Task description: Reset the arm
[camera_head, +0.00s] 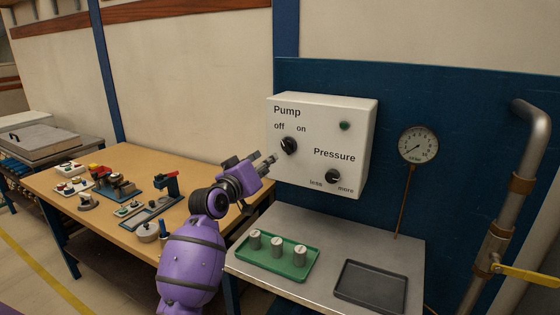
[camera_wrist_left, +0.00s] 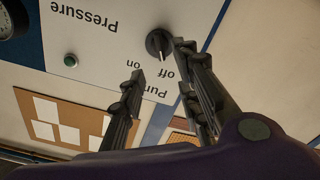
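My left gripper (camera_head: 272,160) is in front of the lower left edge of the white pump box (camera_head: 353,125). The left wrist view shows its two fingers (camera_wrist_left: 158,58) apart, with nothing between them. The black pump knob (camera_head: 288,145) is just beyond the fingertips; it also shows in the left wrist view (camera_wrist_left: 157,42), where its white mark points toward "off". I cannot tell whether a finger touches it. My right gripper is not in view.
The pressure knob (camera_head: 333,177), green lamp (camera_head: 345,126) and round gauge (camera_head: 418,145) are to the right. Below are a green tray (camera_head: 285,270) with three weights and an empty dark tray (camera_head: 371,284). A wooden bench (camera_head: 120,163) with tools stands left; a pipe (camera_head: 520,170) stands right.

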